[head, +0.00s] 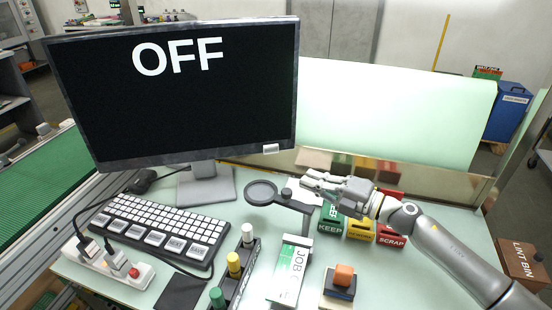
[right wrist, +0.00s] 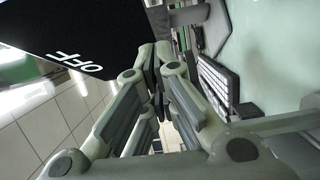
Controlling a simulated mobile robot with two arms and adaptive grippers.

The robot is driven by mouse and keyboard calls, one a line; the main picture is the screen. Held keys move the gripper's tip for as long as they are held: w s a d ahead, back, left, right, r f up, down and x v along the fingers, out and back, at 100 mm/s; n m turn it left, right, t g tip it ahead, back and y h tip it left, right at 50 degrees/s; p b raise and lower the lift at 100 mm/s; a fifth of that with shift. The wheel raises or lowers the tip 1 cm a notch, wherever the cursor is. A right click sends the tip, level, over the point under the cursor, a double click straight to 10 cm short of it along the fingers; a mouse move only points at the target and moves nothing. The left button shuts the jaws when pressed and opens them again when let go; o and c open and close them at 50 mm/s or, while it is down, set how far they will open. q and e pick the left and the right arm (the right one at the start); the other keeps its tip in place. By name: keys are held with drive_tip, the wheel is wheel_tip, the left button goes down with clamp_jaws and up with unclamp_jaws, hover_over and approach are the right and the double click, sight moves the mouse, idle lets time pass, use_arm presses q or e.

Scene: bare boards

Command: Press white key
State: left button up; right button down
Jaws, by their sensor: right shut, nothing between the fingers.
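A black keyboard (head: 160,229) with rows of small white keys and several larger pale keys along its front lies on the left of the desk. It also shows in the right wrist view (right wrist: 216,85). A black strip (head: 240,272) at the front middle carries a white knob (head: 248,233), a yellow one (head: 234,263) and a green one (head: 217,296). I cannot tell which white piece the task means. My right gripper (head: 308,183) is shut and empty above the desk, right of the monitor stand and apart from keyboard and strip. My left gripper is out of view.
A monitor (head: 180,100) reading OFF stands behind the keyboard. A magnifier (head: 262,193) stands near my right gripper. A power strip (head: 130,272), a JOB card holder (head: 289,270), an orange-topped block (head: 343,278) and KEEP (head: 330,226) and SCRAP (head: 391,234) boxes also occupy the desk.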

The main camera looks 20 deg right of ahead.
sight(271, 149)
drive_tip(key=w+d+p+x, duration=0.2)
drive_tip(key=x, duration=1)
drive_tip(key=shift+w, duration=0.15)
